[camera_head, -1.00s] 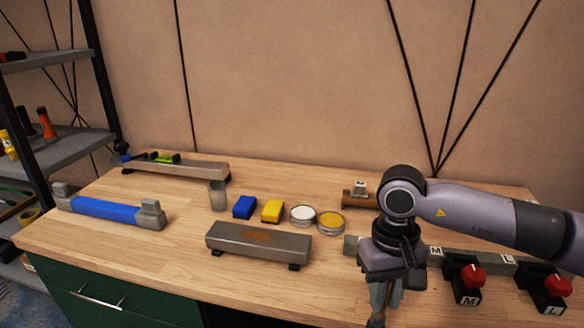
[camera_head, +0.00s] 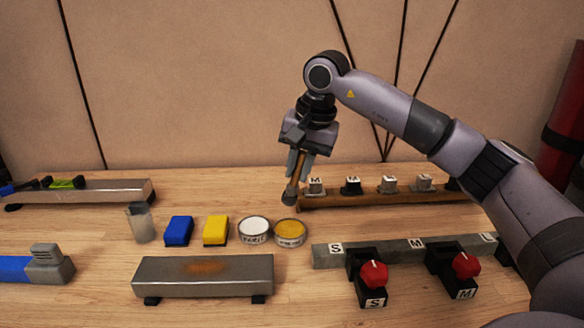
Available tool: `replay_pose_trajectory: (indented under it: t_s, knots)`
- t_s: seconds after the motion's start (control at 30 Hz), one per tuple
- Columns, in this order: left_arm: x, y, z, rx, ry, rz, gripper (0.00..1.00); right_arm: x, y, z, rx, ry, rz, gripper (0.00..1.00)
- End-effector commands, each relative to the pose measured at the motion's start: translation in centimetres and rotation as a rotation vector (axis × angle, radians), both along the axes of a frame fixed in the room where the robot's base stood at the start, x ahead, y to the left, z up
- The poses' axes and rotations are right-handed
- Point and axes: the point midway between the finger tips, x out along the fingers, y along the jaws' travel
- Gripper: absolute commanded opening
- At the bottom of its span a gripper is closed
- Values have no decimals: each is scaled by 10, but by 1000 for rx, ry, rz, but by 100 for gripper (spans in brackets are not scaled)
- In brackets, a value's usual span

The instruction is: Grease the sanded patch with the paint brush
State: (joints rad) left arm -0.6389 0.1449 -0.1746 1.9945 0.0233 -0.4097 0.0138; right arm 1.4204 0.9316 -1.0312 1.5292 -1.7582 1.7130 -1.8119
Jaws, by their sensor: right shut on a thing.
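My right gripper (camera_head: 298,172) is shut on a slim brown-handled tool with a dark rounded lower end, which looks like the paint brush (camera_head: 290,195). It hangs nearly upright, slightly tilted, above the yellow tin (camera_head: 290,232) and behind it in the picture. I cannot tell its exact height. The tin is open, full of yellow stuff, with an unreadable label. An orange-brown patch (camera_head: 205,267) lies on top of a grey metal block (camera_head: 165,279), front left of the tins. Whether the patch is sanded is unclear. My left gripper is out of view.
A white-filled tin (camera_head: 253,230), a yellow block (camera_head: 215,231), a blue block (camera_head: 178,231) and a grey cup (camera_head: 141,223) stand in a row. A wooden rail (camera_head: 390,201) with lettered pieces and a grey bar (camera_head: 330,257) with red-knobbed clamps (camera_head: 373,274) lie right.

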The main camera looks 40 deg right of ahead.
Motion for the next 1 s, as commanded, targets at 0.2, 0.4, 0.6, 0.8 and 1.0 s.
replay_pose_trajectory:
  t_s: [0.2,0.4,0.6,0.8,1.0]
  knots:
    - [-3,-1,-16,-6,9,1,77,0,0,-20,-1,1,2,0]
    - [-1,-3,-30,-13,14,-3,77,-1,0,-42,-1,1,3,0]
    - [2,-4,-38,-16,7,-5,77,-1,0,-57,0,0,3,0]
    - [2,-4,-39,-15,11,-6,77,-1,0,-58,0,0,3,0]
    - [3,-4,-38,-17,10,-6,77,-1,1,-57,0,2,4,0]
